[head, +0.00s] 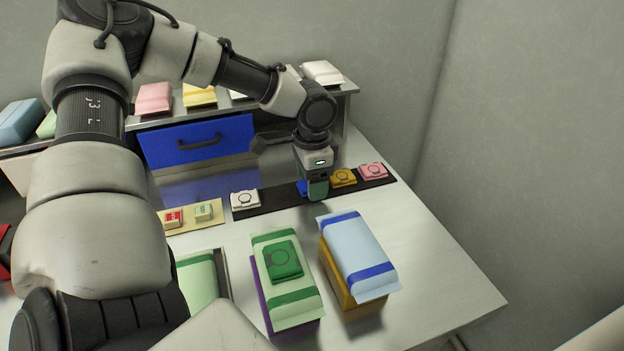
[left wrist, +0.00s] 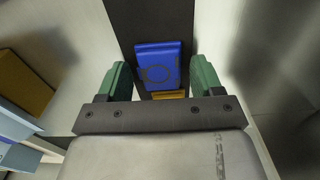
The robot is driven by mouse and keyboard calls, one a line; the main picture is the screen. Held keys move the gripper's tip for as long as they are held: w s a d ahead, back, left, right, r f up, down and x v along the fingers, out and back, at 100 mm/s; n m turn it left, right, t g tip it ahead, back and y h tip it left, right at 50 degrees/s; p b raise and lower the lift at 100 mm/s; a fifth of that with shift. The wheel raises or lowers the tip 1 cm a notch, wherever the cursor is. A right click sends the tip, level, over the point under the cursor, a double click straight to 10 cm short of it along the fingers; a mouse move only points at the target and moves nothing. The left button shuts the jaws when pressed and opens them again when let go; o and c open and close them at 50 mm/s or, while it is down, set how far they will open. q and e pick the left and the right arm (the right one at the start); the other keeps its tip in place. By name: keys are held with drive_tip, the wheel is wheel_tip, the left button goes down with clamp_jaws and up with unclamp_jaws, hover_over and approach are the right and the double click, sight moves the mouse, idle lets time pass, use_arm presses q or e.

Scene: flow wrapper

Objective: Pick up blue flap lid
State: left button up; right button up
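In the head view the left gripper (head: 314,193) points down over the strip and hides most of the blue flap lid (head: 302,188); only a blue edge shows left of the fingers. My right gripper is not in view.
On the dark strip (head: 272,199) are a white lid (head: 244,199), a yellow lid (head: 343,177) and a pink lid (head: 373,171). In front stand a green-striped pack (head: 294,297) with a green lid (head: 284,259) on it and a blue-striped pack (head: 352,245). A blue drawer (head: 180,145) is behind.

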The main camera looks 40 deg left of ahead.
use_arm(q)
drive_tip(key=c, duration=0.7)
drive_tip(key=shift+c, duration=0.2)
drive_tip(key=shift+r, duration=0.1)
